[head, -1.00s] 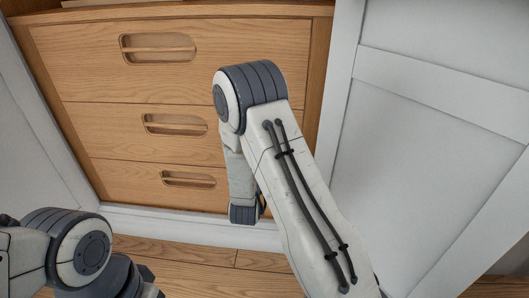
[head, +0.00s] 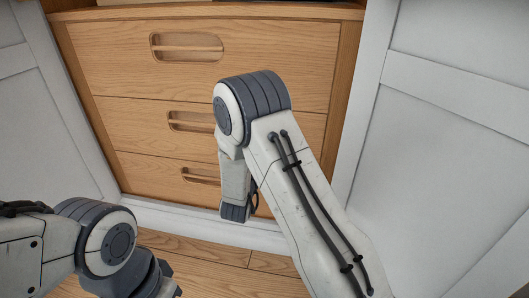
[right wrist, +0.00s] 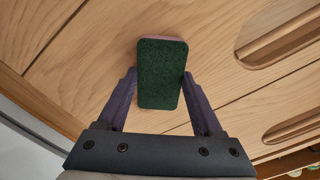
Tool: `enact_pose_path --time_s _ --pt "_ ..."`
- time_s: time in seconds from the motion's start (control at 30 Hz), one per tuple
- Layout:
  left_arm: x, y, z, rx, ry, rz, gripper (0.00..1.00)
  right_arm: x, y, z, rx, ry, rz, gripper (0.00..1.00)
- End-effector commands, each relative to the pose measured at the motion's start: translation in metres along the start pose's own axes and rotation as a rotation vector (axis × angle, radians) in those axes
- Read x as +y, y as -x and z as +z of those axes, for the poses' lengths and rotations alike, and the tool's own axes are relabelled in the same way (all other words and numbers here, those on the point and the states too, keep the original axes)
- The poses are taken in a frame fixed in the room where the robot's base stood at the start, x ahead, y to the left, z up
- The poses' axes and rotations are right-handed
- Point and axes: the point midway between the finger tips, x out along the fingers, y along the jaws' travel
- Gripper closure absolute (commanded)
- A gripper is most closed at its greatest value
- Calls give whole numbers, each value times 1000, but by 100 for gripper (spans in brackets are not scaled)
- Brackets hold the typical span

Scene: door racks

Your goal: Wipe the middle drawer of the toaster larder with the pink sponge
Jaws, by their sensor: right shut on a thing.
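The toaster larder shows three shut wooden drawers in the head view. The middle drawer (head: 140,117) has a recessed handle slot, partly covered by my right arm. My right gripper (right wrist: 159,76) is shut on the pink sponge (right wrist: 161,80). Its dark green face points to the wrist camera, and a thin pink edge shows at the far end. Wood fronts with seams and two handle slots lie behind the sponge. I cannot tell whether it touches the wood. In the head view the sponge and right gripper are hidden behind my arm. My left gripper is out of view.
White panelled doors flank the drawers, one at the left (head: 60,130) and one at the right (head: 440,150). The top drawer (head: 255,60) and bottom drawer (head: 150,175) are shut. A white sill (head: 180,214) and wooden floor (head: 210,250) lie below.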

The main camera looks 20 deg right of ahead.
Motion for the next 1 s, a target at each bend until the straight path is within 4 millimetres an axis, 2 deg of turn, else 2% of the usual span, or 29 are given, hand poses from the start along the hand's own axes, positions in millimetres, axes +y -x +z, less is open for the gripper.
enact_pose_path --time_s 0.23,0.57,0.77,1.0 --pt "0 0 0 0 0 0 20 -9 -1 7 -2 0 -1 83" --pt "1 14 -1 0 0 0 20 -21 1 -8 -1 0 -2 83" --pt "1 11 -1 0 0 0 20 -14 0 -11 0 2 1 83" --pt "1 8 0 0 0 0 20 3 -1 -25 2 1 2 83"
